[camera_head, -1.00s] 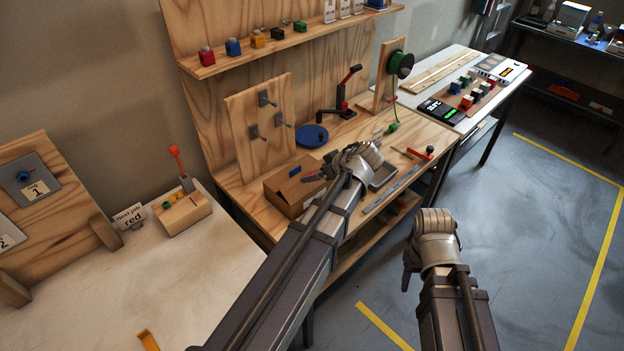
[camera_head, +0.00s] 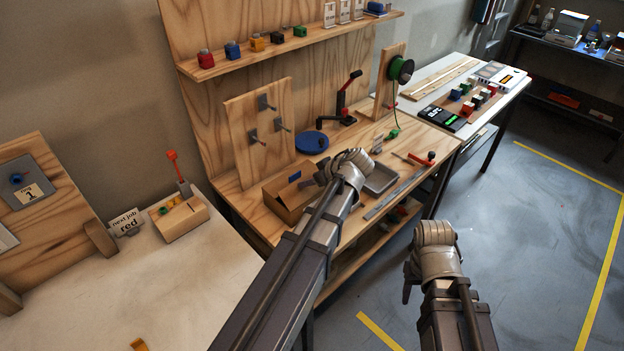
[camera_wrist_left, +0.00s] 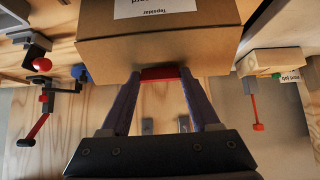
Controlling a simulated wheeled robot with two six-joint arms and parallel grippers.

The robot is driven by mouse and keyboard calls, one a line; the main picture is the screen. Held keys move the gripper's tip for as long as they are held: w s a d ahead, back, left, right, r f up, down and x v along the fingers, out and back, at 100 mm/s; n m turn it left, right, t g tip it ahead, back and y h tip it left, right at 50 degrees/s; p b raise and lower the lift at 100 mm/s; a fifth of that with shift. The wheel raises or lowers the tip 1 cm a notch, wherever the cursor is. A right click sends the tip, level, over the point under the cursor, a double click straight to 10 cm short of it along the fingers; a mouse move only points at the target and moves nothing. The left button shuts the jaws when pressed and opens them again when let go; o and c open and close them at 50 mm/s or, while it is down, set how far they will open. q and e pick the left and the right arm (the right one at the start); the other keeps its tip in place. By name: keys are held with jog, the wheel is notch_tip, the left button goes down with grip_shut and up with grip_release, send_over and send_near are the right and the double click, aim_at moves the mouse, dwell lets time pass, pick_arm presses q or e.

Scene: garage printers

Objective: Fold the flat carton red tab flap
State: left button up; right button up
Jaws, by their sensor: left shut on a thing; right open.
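In the left wrist view the carton (camera_wrist_left: 160,55) fills the top middle and bears a white printed label (camera_wrist_left: 172,8). A red tab (camera_wrist_left: 160,74) sits at its near edge. My left gripper (camera_wrist_left: 160,77) is shut on the red tab. In the head view my left gripper (camera_head: 316,180) is at the carton's right side, and its wrist hides part of the carton. My right gripper (camera_head: 408,284) is open and empty over the floor, away from the bench.
A pale table (camera_head: 190,270) is at the left. Open floor is at the right.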

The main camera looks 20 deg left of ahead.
pick_arm(q)
jog(key=c, duration=0.8)
jog(key=shift+o, duration=0.2)
jog(key=shift+d+f+b, duration=0.15)
jog(key=shift+b, duration=0.25)
jog(key=shift+s+d+t+y+b, duration=0.25)
jog(key=shift+d+t+y+b, duration=0.2)
jog(key=shift+y+b, duration=1.05)
jog(key=shift+s+d+t+y+b, duration=0.3)
jog(key=shift+d+y+b, duration=0.35)
jog(key=shift+b, duration=1.7)
jog(key=shift+s+d+t+y+b, duration=0.2)
jog(key=shift+d+t+y+b, duration=0.25)
jog(key=shift+y+b, duration=1.1)
jog(key=shift+h+b, duration=0.35)
jog(key=shift+h, duration=0.05)
jog(key=o, duration=1.4)
